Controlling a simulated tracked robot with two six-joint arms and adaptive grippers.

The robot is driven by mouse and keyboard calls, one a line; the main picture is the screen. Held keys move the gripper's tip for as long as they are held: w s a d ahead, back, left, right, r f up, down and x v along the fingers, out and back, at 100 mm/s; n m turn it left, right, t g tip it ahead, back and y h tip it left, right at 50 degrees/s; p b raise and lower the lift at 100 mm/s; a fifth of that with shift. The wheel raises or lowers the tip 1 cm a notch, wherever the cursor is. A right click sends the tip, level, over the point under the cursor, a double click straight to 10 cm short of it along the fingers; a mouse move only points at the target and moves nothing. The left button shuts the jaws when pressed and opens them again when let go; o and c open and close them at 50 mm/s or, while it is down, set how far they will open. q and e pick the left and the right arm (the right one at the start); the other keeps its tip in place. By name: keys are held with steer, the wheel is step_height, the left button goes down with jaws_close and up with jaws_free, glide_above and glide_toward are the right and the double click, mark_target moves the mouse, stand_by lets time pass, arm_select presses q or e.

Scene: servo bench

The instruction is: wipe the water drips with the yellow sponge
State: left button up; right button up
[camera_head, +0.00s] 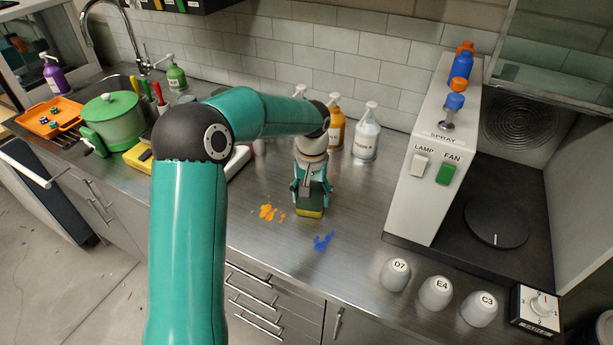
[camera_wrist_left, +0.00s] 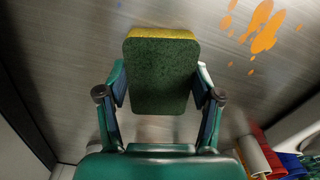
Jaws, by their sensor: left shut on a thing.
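My left gripper (camera_head: 311,192) is shut on the yellow sponge (camera_head: 309,213), which has a dark green face. In the left wrist view the sponge (camera_wrist_left: 160,78) sits between the two fingers of the gripper (camera_wrist_left: 160,95), its yellow edge at the top. The sponge is low over the steel counter; I cannot tell whether it touches. An orange splash (camera_head: 268,212) lies left of it and also shows in the left wrist view (camera_wrist_left: 262,28). A blue splash (camera_head: 322,242) lies in front of it. I can make out no clear water drips. My right gripper is out of view.
Grey cups (camera_head: 395,274) stand at the front right beside a dial box (camera_head: 535,309). A white switch housing (camera_head: 436,150) rises at the right. Pump bottles (camera_head: 366,131) stand by the tiled wall. A green pot (camera_head: 112,120) is at the left. The counter around the splashes is clear.

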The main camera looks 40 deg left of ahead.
arm_select(q)
step_height(320, 180, up, 2)
steer(key=shift+s+r+p, duration=0.1)
steer(key=shift+r+p, duration=0.1)
steer(key=shift+p, duration=0.15)
steer(key=shift+w+r+p, duration=0.2)
steer(key=shift+r+p, duration=0.35)
step_height(320, 180, up, 2)
steer(key=shift+s+r+p, duration=0.1)
steer(key=shift+r+p, duration=0.15)
steer(key=shift+p, duration=0.6)
steer(key=shift+r+p, duration=0.75)
steer(key=shift+r, duration=0.25)
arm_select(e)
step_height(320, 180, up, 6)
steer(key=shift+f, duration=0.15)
arm_select(q)
steer(key=shift+f, duration=0.1)
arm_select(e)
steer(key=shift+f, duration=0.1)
